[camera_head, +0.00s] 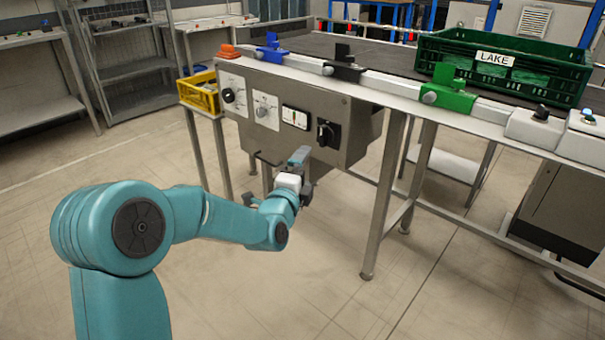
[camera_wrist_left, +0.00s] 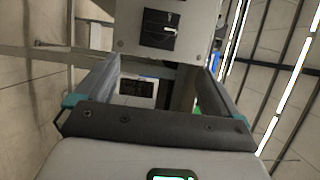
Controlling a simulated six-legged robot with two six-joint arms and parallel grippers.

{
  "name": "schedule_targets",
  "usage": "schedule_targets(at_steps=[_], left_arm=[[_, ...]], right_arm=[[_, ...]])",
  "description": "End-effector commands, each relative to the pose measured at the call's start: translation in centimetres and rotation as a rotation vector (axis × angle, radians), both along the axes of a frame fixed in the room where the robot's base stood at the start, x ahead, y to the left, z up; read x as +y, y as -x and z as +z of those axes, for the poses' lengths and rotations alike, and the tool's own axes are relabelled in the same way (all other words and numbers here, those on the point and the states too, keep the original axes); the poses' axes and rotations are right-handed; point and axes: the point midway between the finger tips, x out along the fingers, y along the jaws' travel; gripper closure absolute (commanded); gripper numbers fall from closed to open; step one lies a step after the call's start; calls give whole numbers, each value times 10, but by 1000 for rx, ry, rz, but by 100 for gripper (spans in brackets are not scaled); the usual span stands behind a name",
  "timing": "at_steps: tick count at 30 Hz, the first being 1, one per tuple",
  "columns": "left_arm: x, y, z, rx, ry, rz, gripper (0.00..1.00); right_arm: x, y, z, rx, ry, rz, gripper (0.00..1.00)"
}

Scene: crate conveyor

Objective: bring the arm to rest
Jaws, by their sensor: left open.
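My left arm reaches in from the left in the head view, bent at the elbow. Its gripper (camera_head: 304,172) is in front of the lower part of the grey control box (camera_head: 352,118) on the conveyor's near side. In the left wrist view the two fingers of this gripper (camera_wrist_left: 150,85) stand wide apart with nothing between them. The control box also shows beyond the fingers, with a black rotary switch (camera_wrist_left: 160,30). I cannot tell whether the gripper touches the box. My right gripper is in neither view.
A green crate labelled LAKE (camera_head: 568,75) sits on the conveyor (camera_head: 400,55). Blue, black and green stops (camera_head: 455,98) line its near rail. A yellow bin (camera_head: 205,102) stands left of the control box. Shelves (camera_head: 120,70) are at the back left. The floor in front is clear.

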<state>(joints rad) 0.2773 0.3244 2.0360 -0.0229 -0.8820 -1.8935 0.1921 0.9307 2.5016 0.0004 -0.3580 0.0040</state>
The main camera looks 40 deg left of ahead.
Motion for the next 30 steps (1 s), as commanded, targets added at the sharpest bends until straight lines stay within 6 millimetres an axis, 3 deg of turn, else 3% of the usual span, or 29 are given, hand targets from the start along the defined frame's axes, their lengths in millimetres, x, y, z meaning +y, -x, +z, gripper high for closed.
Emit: schedule_targets(at_steps=[15,17,20,23,26,30], left_arm=[[-1,-2,-1,1,0,-3,4],[-6,-4,-9,14,5,-12,4],[-25,-10,-47,82,26,-49,4],[-60,-6,-113,212,65,-111,4],[-100,15,-186,374,184,-171,4],[-154,68,-277,613,478,-186,4]], right_arm=[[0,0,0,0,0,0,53],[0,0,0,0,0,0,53],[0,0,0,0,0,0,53],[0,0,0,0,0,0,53],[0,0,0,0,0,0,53],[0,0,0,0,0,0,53]])
